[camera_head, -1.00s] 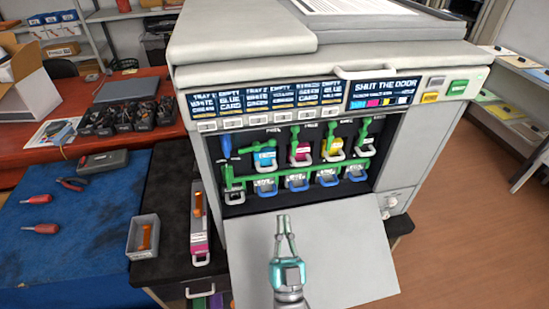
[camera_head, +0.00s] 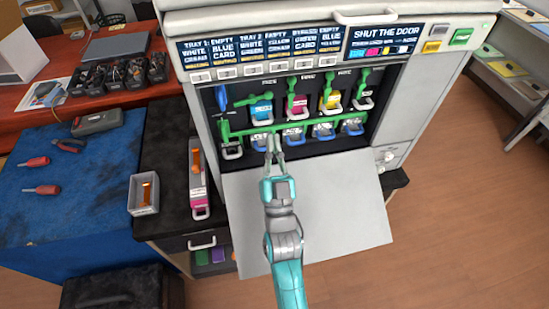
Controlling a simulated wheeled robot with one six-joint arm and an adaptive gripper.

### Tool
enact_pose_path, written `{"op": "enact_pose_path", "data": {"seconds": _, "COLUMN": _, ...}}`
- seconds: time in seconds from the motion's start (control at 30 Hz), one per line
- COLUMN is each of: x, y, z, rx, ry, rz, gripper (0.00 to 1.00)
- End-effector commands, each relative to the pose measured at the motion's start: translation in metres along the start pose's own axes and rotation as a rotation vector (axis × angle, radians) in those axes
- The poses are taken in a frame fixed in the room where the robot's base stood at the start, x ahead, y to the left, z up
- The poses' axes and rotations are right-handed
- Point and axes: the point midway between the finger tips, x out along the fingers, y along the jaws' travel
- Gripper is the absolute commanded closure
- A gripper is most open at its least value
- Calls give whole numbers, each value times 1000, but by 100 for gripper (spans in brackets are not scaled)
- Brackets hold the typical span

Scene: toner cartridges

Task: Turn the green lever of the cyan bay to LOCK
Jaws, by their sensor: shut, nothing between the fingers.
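The cyan bay (camera_head: 262,110) is the leftmost coloured bay in the upper row of the open printer. Its green lever (camera_head: 247,102) lies almost flat, reaching left of the bay, while the levers of the magenta bay (camera_head: 297,103) and the yellow bay (camera_head: 331,100) stand up. The LOCK marking is too small to read. My gripper (camera_head: 274,145) is shut and empty. It appears in front of the lower row of blue-handled containers, below the cyan bay and its lever; I cannot tell if it touches anything.
A green bar (camera_head: 290,125) runs below the upper bays. The opened printer door (camera_head: 330,205) lies beneath my arm. A blue handle (camera_head: 221,97) stands left of the cyan lever.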

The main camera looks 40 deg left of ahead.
Motion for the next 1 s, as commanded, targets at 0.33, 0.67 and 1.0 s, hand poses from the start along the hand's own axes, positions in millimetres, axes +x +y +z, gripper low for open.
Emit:
{"op": "enact_pose_path", "data": {"seconds": 0.33, "x": 60, "y": 0, "z": 0, "rx": 1, "ry": 1, "rz": 0, "gripper": 100}}
{"op": "enact_pose_path", "data": {"seconds": 0.67, "x": 78, "y": 0, "z": 0, "rx": 0, "ry": -1, "rz": 1, "gripper": 100}}
{"op": "enact_pose_path", "data": {"seconds": 1.0, "x": 78, "y": 0, "z": 0, "rx": -1, "ry": -1, "rz": 0, "gripper": 100}}
